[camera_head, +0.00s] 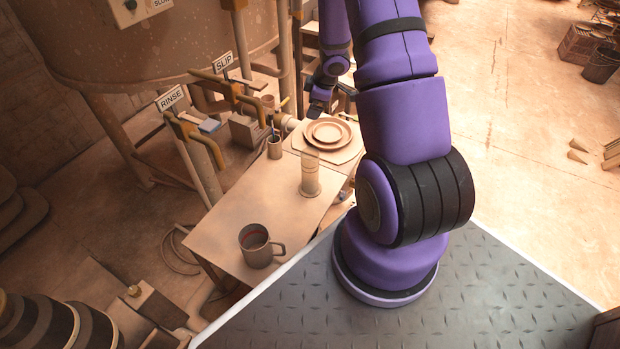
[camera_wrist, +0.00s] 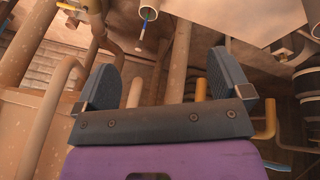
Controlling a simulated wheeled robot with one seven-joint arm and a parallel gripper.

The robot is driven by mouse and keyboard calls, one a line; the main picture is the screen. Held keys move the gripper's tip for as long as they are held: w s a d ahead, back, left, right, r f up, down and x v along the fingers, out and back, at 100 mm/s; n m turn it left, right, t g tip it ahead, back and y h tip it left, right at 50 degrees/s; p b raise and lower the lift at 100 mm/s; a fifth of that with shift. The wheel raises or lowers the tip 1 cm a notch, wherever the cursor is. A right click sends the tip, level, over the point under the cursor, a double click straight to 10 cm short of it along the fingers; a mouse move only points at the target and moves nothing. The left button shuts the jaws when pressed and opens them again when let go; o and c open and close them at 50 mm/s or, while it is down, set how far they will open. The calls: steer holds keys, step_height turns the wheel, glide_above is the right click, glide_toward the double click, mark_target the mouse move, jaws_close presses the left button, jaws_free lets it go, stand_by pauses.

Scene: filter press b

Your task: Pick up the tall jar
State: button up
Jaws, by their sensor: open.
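The tall jar (camera_head: 310,178) looks like a clear, narrow, upright cylinder. It stands on the small table (camera_head: 232,212) in the head view, in front of the stacked plates. I cannot make it out in the wrist view. My gripper (camera_head: 318,106) is beyond the jar in the head view, near the back of the table and apart from the jar. In the wrist view my gripper (camera_wrist: 168,72) has its two dark fingers spread wide with nothing between them.
A mug (camera_head: 258,246) stands at the table's near end. A pen cup (camera_head: 274,147) stands behind the jar and shows in the wrist view (camera_wrist: 149,13). Plates (camera_head: 327,132) lie right of it. Pipes and valves with RINSE (camera_head: 171,98) and SLIP signs border the table's left side.

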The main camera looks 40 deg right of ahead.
mark_target(310, 158)
steer(key=s+f+y, duration=0.1)
steer(key=f, duration=0.3)
steer(key=s+a+f+n+g+y, duration=0.1)
steer(key=s+f, duration=0.1)
steer(key=f, duration=0.3)
steer(key=s+a+f+y, duration=0.1)
steer(key=f, duration=0.4)
steer(key=shift+s+f+g, duration=0.2)
steer(key=shift+s+g, duration=0.1)
steer(key=shift+a+x, duration=0.15)
steer(key=shift+x, duration=1.5)
steer(key=shift+a+x, duration=0.15)
steer(key=shift+x, duration=1.5)
steer(key=shift+w+r, duration=0.1)
steer(key=c, duration=1.3)
